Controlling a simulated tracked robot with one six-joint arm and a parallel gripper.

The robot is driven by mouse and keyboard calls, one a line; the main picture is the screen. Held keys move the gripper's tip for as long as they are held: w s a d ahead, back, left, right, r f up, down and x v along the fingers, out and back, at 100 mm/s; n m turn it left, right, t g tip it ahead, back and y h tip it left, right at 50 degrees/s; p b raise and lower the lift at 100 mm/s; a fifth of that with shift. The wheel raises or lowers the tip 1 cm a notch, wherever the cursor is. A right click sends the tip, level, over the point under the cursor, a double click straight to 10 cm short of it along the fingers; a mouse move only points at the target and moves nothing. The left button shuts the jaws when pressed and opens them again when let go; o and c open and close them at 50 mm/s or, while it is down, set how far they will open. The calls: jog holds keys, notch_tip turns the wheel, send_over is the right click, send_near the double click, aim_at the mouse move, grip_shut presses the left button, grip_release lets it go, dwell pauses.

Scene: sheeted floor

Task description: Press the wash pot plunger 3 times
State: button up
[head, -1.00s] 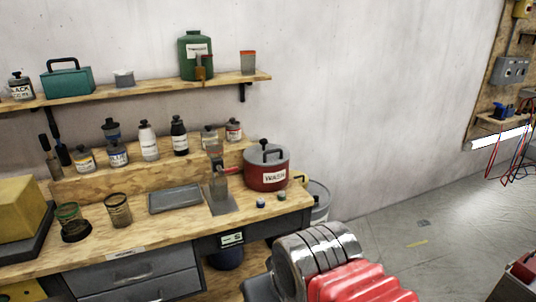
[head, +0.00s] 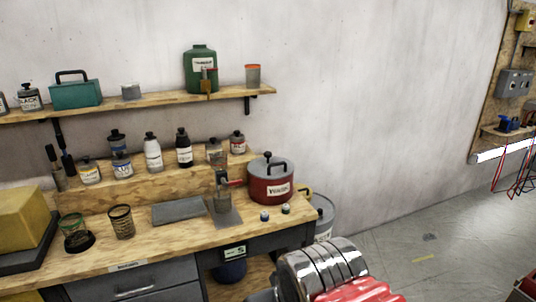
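The wash pot (head: 257,187) is red with a grey lid and a white label, and stands upright at the right end of the wooden bench. A dark upright knob and a dark curved handle (head: 277,164) rise from its lid; I cannot tell exactly which is the plunger. Nothing of mine touches the pot. Part of my arm, with chrome rings and red ribbed covering, shows at the bottom right, in front of and below the bench. My gripper is not in view.
A cup-like tool with a red handle (head: 223,196) stands just left of the pot. Two small caps (head: 264,216) lie in front. Several bottles (head: 152,153) line the riser behind. A shelf (head: 150,101) hangs above. The floor at right (head: 400,245) is mostly clear.

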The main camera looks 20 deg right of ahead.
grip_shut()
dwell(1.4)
